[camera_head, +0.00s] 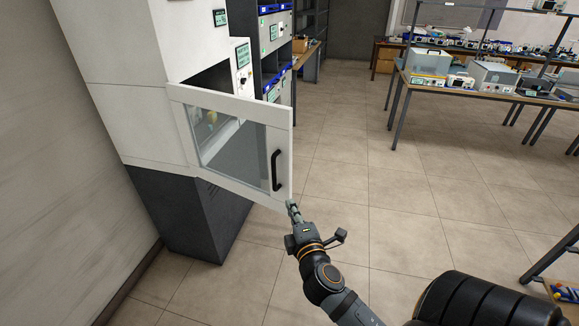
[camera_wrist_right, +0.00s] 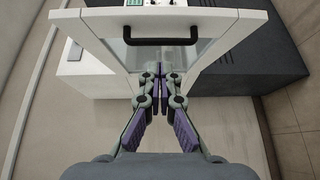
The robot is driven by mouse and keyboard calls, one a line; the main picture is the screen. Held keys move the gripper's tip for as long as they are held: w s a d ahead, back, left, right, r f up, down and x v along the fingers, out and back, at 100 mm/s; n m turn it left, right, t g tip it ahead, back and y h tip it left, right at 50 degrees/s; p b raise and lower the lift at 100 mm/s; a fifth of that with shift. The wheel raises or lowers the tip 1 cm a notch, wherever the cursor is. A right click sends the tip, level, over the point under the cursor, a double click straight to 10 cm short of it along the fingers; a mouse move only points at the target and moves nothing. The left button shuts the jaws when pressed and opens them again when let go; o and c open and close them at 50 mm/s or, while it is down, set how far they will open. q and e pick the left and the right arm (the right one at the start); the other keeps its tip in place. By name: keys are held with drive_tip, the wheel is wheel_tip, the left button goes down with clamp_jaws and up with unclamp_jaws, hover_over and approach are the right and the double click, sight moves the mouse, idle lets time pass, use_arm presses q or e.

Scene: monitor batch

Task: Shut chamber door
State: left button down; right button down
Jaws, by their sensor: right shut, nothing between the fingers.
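The chamber door (camera_head: 230,188) is a white-framed panel with a clear window and a black vertical handle (camera_head: 276,170). It stands open, swung out from the white chamber cabinet (camera_head: 125,120). My right gripper (camera_head: 292,205) is shut and empty, at the lower free corner of the door, below the handle. In the right wrist view the shut fingers (camera_wrist_right: 160,80) point at the door frame, with the handle (camera_wrist_right: 160,41) beyond them. I cannot tell whether the fingertips touch the door. My left gripper is not in view.
A dark base (camera_head: 195,215) stands under the cabinet. A rack of instruments (camera_head: 275,40) stands behind the door. Benches with equipment (camera_head: 480,85) are at the back right. The tiled floor (camera_head: 400,200) between is clear. A wall is close on the left.

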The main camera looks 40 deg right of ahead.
wheel_tip(320, 180, up, 2)
drive_tip(key=p, duration=0.4)
approach(286, 164)
drive_tip(key=w+a, duration=0.2)
drive_tip(key=w, duration=0.2)
drive_tip(key=d, duration=0.1)
drive_tip(key=w+d, duration=0.1)
drive_tip(key=d, duration=0.1)
drive_tip(key=shift+w+d+f+p, duration=0.1)
drive_tip(key=shift+w+f+p, duration=0.1)
drive_tip(key=shift+p, duration=0.1)
drive_tip(key=shift+d, duration=0.4)
drive_tip(key=shift+f, duration=0.1)
drive_tip(key=shift+w+a, duration=0.1)
